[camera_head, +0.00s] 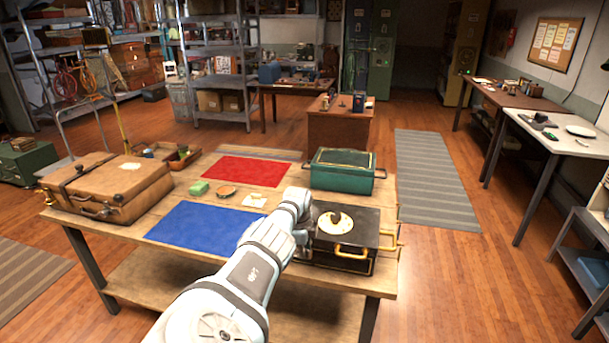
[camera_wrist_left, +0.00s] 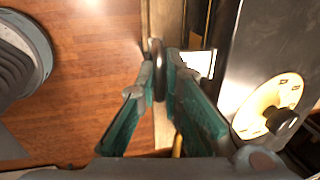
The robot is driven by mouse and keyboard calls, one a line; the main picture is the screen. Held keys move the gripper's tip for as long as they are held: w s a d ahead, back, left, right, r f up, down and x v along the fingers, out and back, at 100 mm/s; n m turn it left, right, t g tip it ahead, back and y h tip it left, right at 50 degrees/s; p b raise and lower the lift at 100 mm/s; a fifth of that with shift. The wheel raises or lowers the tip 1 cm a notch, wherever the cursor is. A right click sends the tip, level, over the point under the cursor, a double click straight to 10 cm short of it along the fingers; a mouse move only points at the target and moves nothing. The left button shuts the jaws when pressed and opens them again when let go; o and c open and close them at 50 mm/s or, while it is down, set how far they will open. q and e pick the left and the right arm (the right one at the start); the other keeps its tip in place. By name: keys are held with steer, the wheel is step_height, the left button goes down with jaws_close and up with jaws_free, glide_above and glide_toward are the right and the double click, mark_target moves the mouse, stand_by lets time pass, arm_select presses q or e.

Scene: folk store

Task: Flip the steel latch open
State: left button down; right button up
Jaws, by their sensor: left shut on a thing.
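A black box (camera_head: 368,217) with brass handles stands at the near right of the wooden workbench, with a cream round plate (camera_head: 326,225) and dark knob on its lid. My left gripper (camera_head: 302,238) is at the box's left side, its fingertips mostly hidden in the head view. In the left wrist view, the teal-padded fingers (camera_wrist_left: 164,68) are closed on a narrow dark grey metal piece, which looks like the steel latch (camera_wrist_left: 158,72), beside the box edge. The latch's hinge and exact angle are not clear. The plate (camera_wrist_left: 262,108) shows at right there. My right gripper is not in view.
A green metal box (camera_head: 341,176) stands behind the black box. A blue mat (camera_head: 195,228) and red mat (camera_head: 246,171) lie on the bench (camera_head: 150,262). A brown suitcase (camera_head: 108,187) is at the left. Floor is clear right of the bench.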

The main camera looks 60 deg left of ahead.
arm_select(q)
steer(key=c, duration=1.7)
jaws_free()
steer(key=shift+w+d, duration=0.15)
steer(key=shift+r, duration=0.15)
steer(key=shift+r, duration=0.3)
steer(key=v, duration=1.1)
steer(key=shift+d+r, duration=0.1)
steer(key=shift+d, duration=0.05)
